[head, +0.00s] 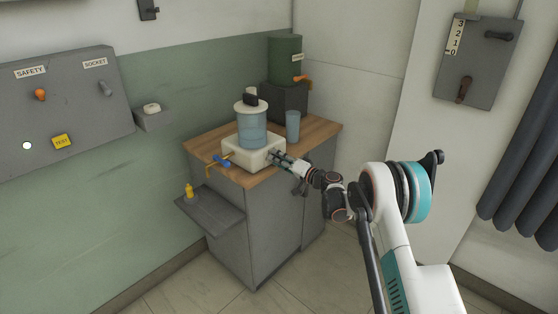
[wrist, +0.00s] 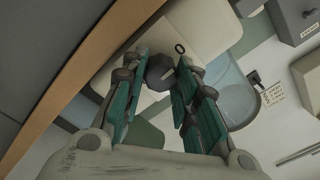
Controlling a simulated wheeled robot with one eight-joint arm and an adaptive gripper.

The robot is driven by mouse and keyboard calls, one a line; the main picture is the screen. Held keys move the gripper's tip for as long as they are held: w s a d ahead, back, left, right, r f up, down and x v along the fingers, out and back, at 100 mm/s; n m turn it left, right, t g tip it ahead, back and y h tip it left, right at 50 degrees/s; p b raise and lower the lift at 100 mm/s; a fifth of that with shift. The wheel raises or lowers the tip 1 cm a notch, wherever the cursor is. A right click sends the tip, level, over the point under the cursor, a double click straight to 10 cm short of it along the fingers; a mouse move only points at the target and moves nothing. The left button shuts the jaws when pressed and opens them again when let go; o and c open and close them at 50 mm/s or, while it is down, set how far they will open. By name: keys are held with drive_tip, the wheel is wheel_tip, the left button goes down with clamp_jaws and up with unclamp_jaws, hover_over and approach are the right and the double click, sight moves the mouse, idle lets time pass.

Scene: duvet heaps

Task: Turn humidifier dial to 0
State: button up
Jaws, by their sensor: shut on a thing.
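The humidifier (head: 253,140) stands on the wooden cabinet top, with a white base and a blue see-through tank under a white lid. Its base also fills the upper middle of the wrist view (wrist: 202,30). The dark, many-sided dial (wrist: 160,70) sits on the base's face. A black 0 mark (wrist: 180,48) is printed to the dial's upper right. My gripper (wrist: 161,68) has its two green fingers closed around the dial. In the head view my gripper (head: 276,156) is at the base's right side and hides the dial. I cannot read the dial's exact setting.
A clear cup (head: 292,126) stands behind my gripper. A green dispenser (head: 286,60) with an orange tap stands at the back. A blue-handled valve (head: 221,160) is left of the base. A side shelf (head: 215,213) holds a yellow bottle (head: 189,191).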

drive_tip(key=shift+f, duration=0.1)
drive_tip(key=o, duration=1.1)
drive_tip(key=shift+c, duration=0.2)
drive_tip(key=v, duration=1.2)
